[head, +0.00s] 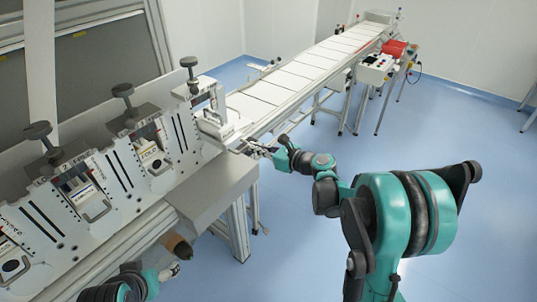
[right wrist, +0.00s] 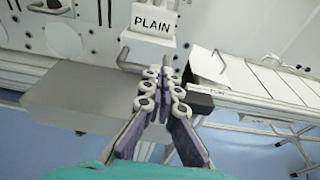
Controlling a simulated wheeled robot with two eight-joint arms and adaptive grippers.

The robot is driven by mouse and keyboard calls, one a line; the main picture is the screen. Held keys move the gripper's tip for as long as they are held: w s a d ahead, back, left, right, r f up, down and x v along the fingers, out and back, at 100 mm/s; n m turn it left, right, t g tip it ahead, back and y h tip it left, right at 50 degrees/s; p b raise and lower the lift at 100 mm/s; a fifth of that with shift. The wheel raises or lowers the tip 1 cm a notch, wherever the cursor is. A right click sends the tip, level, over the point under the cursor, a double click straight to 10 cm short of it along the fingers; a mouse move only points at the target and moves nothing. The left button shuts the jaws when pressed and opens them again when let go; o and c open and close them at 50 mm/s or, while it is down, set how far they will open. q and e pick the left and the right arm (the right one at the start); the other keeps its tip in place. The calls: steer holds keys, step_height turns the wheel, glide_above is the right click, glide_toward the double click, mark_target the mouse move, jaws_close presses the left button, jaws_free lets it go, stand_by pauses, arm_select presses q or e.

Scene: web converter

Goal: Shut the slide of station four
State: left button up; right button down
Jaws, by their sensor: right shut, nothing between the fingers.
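The converter's front panel (head: 110,185) carries a row of stations with black knobs on top. The rightmost station has a white slide block (head: 216,122) standing out from the panel; its number is not readable. In the right wrist view a white slide block marked PLAIN (right wrist: 148,22) has a metal handle (right wrist: 123,56) at its lower left. My right gripper (head: 254,149) is shut and empty beside the rightmost block; in the wrist view its fingertips (right wrist: 165,72) lie just below the PLAIN block, contact unclear. My left gripper (head: 169,271) is low at left, its jaws too small to judge.
A grey box-like ledge (head: 215,190) juts out below the panel. A long white conveyor (head: 300,72) runs away to the back right, with a red item and a control box (head: 375,68) beside it. The blue floor (head: 290,235) on the right is open.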

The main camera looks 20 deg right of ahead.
steer(key=x, duration=0.4)
steer(key=r+x, duration=0.1)
steer(key=x, duration=0.3)
steer(key=r+x, duration=0.1)
steer(key=x, duration=0.4)
steer(key=shift+w+a+r, duration=0.1)
steer(key=shift+w+r, duration=0.15)
steer(key=shift+r, duration=0.1)
